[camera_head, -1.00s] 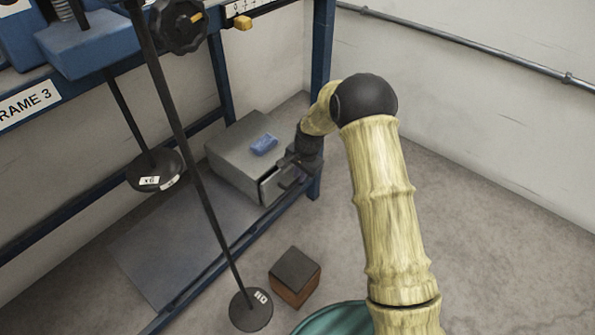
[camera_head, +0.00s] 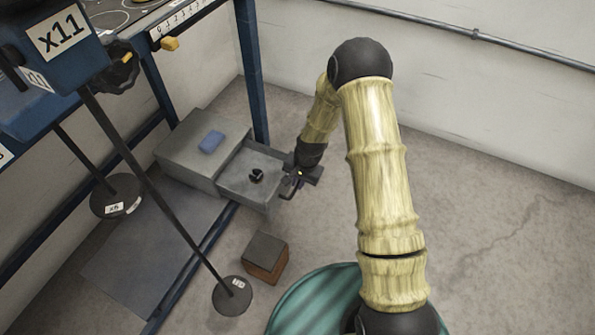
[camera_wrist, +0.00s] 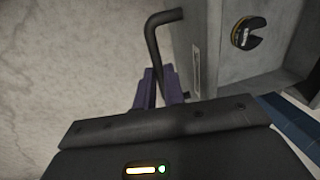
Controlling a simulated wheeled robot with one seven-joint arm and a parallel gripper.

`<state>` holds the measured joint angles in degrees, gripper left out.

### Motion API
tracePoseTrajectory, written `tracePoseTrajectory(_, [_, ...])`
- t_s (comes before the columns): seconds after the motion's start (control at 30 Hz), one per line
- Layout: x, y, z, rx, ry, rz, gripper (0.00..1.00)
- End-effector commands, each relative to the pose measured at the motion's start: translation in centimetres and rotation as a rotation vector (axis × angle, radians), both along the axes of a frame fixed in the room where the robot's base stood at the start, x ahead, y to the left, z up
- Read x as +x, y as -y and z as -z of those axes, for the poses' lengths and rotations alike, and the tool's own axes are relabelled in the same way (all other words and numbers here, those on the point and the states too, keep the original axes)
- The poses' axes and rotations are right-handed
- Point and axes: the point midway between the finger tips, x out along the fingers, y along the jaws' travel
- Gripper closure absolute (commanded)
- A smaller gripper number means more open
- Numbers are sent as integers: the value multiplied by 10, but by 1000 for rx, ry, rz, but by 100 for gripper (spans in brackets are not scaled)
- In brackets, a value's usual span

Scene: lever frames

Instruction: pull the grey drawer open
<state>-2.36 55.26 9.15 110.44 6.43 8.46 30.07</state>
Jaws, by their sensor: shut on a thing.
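The grey drawer (camera_head: 252,178) stands well out of its grey cabinet (camera_head: 190,145) on the low shelf. In the wrist view the drawer (camera_wrist: 207,50) shows its front wall and part of its floor. A small black slotted disc (camera_head: 257,176) lies inside; it also shows in the wrist view (camera_wrist: 248,33). My gripper (camera_head: 293,183) is at the drawer's front, shut on the dark bar handle (camera_wrist: 154,45). In the wrist view its purple-grey fingers (camera_wrist: 158,88) close around the handle's lower part.
A blue frame post (camera_head: 252,75) stands just behind the drawer. A brown box with a dark top (camera_head: 265,257) and hanging round weights (camera_head: 232,296) are in front. Open floor lies to the right.

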Motion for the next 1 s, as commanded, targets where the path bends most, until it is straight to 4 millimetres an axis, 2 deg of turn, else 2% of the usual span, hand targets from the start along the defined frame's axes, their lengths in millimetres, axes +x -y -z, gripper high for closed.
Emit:
tracePoseTrajectory(0.13, [-7,-1,0,1,-4,-17,100])
tracePoseTrajectory(0.53, [-9,-2,1,1,-2,-23,100])
tracePoseTrajectory(0.57, [-9,-2,1,1,-3,-23,85])
tracePoseTrajectory(0.67, [-8,-2,1,1,-2,-22,67])
tracePoseTrajectory(1.0, [-7,0,-3,1,1,-19,67])
